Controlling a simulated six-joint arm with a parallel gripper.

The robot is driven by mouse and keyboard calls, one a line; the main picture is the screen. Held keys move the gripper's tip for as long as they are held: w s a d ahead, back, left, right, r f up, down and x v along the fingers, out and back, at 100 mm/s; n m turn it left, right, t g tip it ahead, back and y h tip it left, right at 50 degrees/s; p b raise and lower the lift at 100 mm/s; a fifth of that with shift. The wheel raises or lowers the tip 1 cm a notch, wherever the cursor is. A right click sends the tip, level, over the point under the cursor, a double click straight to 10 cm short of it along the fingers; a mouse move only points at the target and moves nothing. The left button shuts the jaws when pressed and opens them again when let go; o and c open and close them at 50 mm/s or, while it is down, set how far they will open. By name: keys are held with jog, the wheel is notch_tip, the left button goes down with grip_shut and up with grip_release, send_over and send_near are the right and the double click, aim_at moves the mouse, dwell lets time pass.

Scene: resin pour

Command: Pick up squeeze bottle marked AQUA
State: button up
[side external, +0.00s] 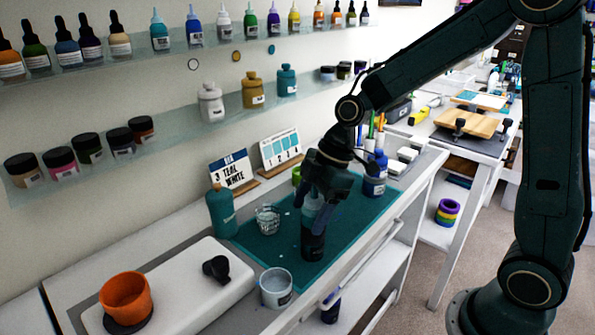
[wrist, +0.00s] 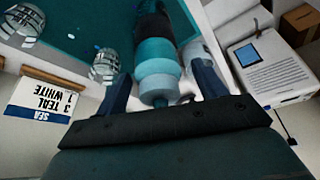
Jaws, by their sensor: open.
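A squeeze bottle (side external: 313,243) with a dark lower body and a light teal top stands upright on the teal mat. I cannot read a name on it. In the wrist view the bottle (wrist: 157,60), with its paler collar and nozzle, lies between the two fingers of my gripper (wrist: 161,72). In the side view my gripper (side external: 318,195) is above and around its top, hiding part of it. The fingers are open, one on each side; I cannot tell whether either touches it. Another teal bottle (side external: 221,212) stands at the mat's left edge.
Clear cups (side external: 268,219) (side external: 275,288) stand close by on the left. A recipe card (side external: 232,172) reads SEA, 3 TEAL, 1 WHITE. Blue bottles (side external: 376,178) stand behind on the right. An orange cup (side external: 126,298) is at front left. The mat's front right (side external: 352,222) is clear.

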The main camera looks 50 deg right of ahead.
jog(key=shift+f, duration=0.1)
dwell(0.4)
jog(key=c, duration=1.5)
notch_tip(320, 180, up, 20)
dwell(0.5)
